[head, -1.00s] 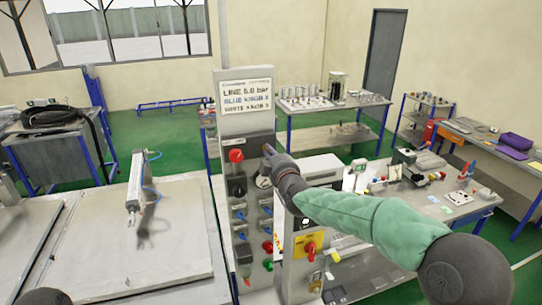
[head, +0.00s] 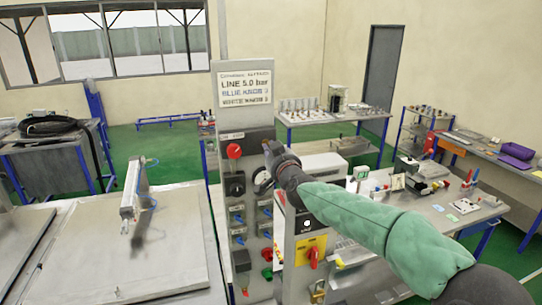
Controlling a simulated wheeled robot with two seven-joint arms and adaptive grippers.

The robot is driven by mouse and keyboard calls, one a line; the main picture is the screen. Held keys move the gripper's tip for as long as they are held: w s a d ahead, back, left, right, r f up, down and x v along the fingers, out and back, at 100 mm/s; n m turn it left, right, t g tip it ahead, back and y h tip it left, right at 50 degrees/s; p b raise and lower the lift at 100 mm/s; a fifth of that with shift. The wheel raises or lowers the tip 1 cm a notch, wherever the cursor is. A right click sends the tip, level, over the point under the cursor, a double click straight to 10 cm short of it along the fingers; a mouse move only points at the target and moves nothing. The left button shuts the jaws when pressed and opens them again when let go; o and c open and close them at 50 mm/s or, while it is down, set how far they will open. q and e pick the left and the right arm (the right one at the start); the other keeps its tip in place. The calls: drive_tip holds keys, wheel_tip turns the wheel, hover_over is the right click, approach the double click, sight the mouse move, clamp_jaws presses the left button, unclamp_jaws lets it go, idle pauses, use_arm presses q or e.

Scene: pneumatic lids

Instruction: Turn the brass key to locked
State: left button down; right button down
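I cannot make out a brass key for certain; part of the control panel (head: 252,143) is hidden behind my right gripper. The panel has a red knob (head: 234,151), a black rotary knob (head: 235,184), and several blue valve handles. My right gripper (head: 265,168) is in front of the panel's upper right part, around the round gauge. It is small and dark here, so I cannot tell whether it touches anything or how its fingers stand. A brass-coloured padlock (head: 319,291) hangs low on the grey cabinet to the right. My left gripper is out of view.
The grey cabinet carries a red switch on a yellow plate (head: 312,251), close under my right arm. A sign (head: 246,91) stands above the panel. A metal table (head: 150,250) with an upright cylinder (head: 130,190) is at left. Benches with parts stand behind and right.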

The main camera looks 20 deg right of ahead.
drive_tip(key=shift+f+m+b, duration=0.15)
drive_tip(key=shift+m+b, duration=1.25)
drive_tip(key=shift+m, duration=2.1)
drive_tip(key=c, duration=1.3)
unclamp_jaws()
drive_tip(key=s, duration=1.2)
drive_tip(key=shift+d, duration=0.2)
